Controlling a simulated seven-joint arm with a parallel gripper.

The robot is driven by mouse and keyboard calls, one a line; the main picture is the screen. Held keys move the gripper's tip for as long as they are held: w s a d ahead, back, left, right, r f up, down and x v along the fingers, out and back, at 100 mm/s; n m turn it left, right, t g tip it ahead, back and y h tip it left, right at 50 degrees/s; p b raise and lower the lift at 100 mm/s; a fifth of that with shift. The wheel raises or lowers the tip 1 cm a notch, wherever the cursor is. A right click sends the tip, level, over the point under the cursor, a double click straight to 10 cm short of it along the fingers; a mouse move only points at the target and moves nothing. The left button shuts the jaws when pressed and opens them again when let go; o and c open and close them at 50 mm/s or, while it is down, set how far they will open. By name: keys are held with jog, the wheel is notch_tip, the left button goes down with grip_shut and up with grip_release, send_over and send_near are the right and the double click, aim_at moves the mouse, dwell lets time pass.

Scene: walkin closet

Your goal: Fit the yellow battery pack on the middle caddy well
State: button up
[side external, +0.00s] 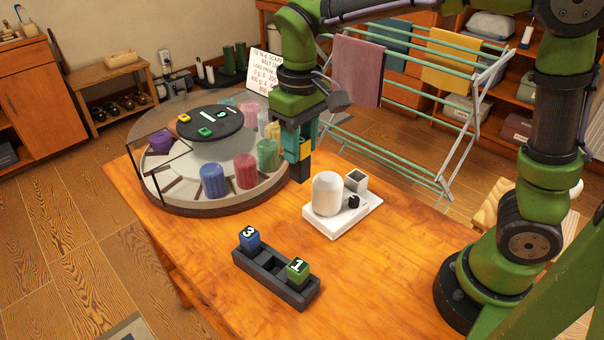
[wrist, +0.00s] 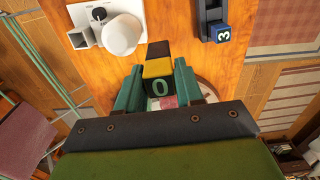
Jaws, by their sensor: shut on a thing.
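My gripper (side external: 299,152) is shut on the yellow battery pack (side external: 307,149), held above the table between the round turntable and the white device. The dark caddy (side external: 262,270) stands on the table in front, apart from my gripper. A blue pack marked 3 (side external: 249,237) is in its far-left well and a green pack marked 1 (side external: 297,269) in its near-right well. The middle well is empty.
A round turntable (side external: 215,208) with a clear cover holds several coloured cylinders and stands close left of my gripper. A white device (side external: 327,193) with a rounded top stands to the right. Bare table (side external: 215,250) lies around the caddy. A drying rack (side external: 420,150) stands behind.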

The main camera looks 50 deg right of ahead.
jog(key=s+a+n, duration=0.1)
jog(key=s+a, duration=0.4)
jog(key=a, duration=0.7)
notch_tip(320, 180, down, 9)
jog(key=shift+w+d+f, duration=0.15)
jog(key=shift+w+d, duration=0.05)
jog(key=shift+w, duration=0.1)
jog(key=shift+f, duration=0.3)
dwell(0.7)
jog(key=shift+f, duration=0.7)
jog(key=shift+f, duration=0.35)
jog(key=shift+f, duration=0.6)
jog(key=shift+f, duration=0.4)
dwell(0.5)
jog(key=shift+f, duration=0.45)
